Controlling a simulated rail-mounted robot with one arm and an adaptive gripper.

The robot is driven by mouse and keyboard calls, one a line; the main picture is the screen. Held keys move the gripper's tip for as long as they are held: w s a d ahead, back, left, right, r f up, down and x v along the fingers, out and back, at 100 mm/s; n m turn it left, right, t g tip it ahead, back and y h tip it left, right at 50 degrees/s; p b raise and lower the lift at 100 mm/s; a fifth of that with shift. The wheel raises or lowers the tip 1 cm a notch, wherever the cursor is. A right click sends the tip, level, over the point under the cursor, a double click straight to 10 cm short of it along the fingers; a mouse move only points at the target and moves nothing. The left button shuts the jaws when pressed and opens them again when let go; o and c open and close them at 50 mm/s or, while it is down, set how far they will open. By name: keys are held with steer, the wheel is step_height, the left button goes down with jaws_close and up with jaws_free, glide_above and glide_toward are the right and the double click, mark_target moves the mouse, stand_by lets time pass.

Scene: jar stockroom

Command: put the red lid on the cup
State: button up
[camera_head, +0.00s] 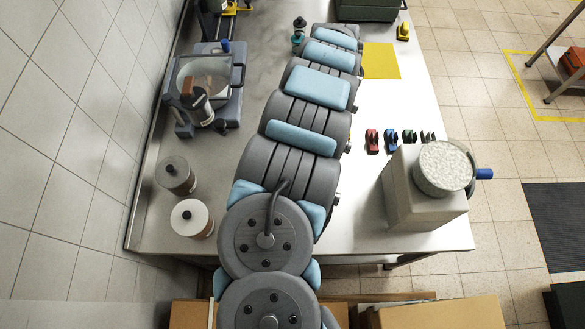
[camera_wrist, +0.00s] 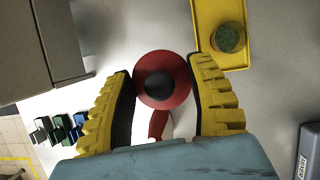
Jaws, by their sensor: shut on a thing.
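In the wrist view, my gripper (camera_wrist: 162,85) has yellow ribbed fingers with black pads. They are shut on the sides of a round red lid (camera_wrist: 141,93) with a black knob (camera_wrist: 160,85) on top. A small red piece (camera_wrist: 158,124) shows just below the lid; I cannot tell what it is. A round greenish container (camera_wrist: 229,38) sits in a yellow tray (camera_wrist: 206,40) to the upper right; I cannot tell whether it is the cup. In the head view my arm hides the gripper and the lid.
A grey block (camera_head: 425,205) with a pot (camera_head: 442,168) stands at the right table edge. Small coloured pieces (camera_head: 390,139) stand near it. Two lidded jars (camera_head: 176,176) (camera_head: 192,219) and a grey machine (camera_head: 228,98) stand on the left. A yellow sheet (camera_head: 381,61) lies farther back.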

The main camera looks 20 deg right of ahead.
steer(key=shift+w+a+f+n+h+b, duration=0.15)
steer(key=shift+w+a+f+n+b, duration=0.25)
steer(key=shift+a+f, duration=1.6)
steer(key=shift+w+a+f+n+h+b, duration=0.2)
steer(key=shift+a+f+n+b, duration=0.4)
steer(key=shift+a+f, duration=1.35)
steer(key=shift+w+a+f+n+h+b, duration=0.15)
steer(key=shift+w+a+f+n+b, duration=0.35)
steer(key=shift+a+f, duration=1.5)
steer(key=shift+s+a, duration=0.1)
steer(key=shift+s, duration=0.1)
steer(key=o, duration=0.8)
steer(key=shift+o, duration=0.4)
steer(key=shift+o, duration=0.9)
steer(key=shift+r, duration=0.1)
